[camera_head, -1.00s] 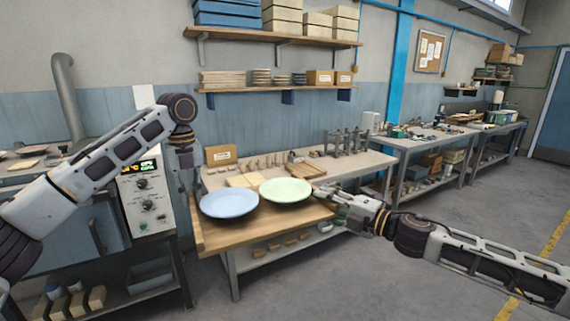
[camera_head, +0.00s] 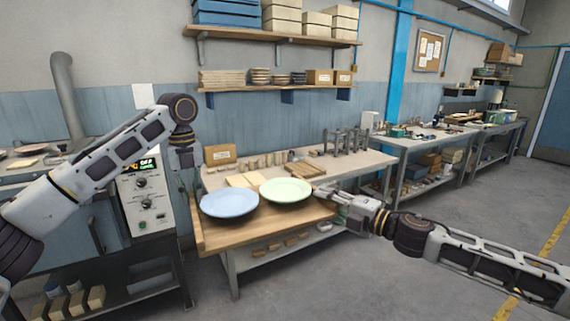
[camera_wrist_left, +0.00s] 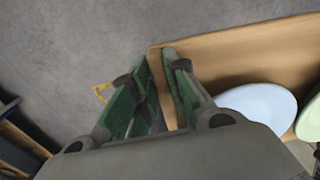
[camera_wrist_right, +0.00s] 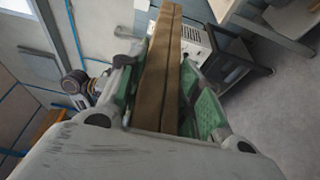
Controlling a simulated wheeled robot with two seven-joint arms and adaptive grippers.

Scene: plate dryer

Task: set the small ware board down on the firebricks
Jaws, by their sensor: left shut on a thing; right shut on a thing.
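The wooden ware board (camera_head: 270,229) is held roughly level at the front of the near worktable, with a pale blue plate (camera_head: 229,203) and a pale green plate (camera_head: 286,190) on it. My left gripper (camera_head: 190,187) is shut on its left end; the left wrist view shows the board (camera_wrist_left: 240,52) at the fingers (camera_wrist_left: 160,85). My right gripper (camera_head: 338,199) is shut on its right end; the right wrist view shows the board (camera_wrist_right: 163,75) edge-on between the fingers. Cream slabs (camera_head: 238,181) lie behind the plates, possibly firebricks. Whether the board touches anything below is hidden.
The worktable (camera_head: 350,166) holds small pieces, a slatted wooden piece (camera_head: 304,169) and a grey stand (camera_head: 347,142) behind the board. A control box (camera_head: 146,203) stands close left of the board. A loaded wall shelf (camera_head: 275,87) is above. Floor at right is open.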

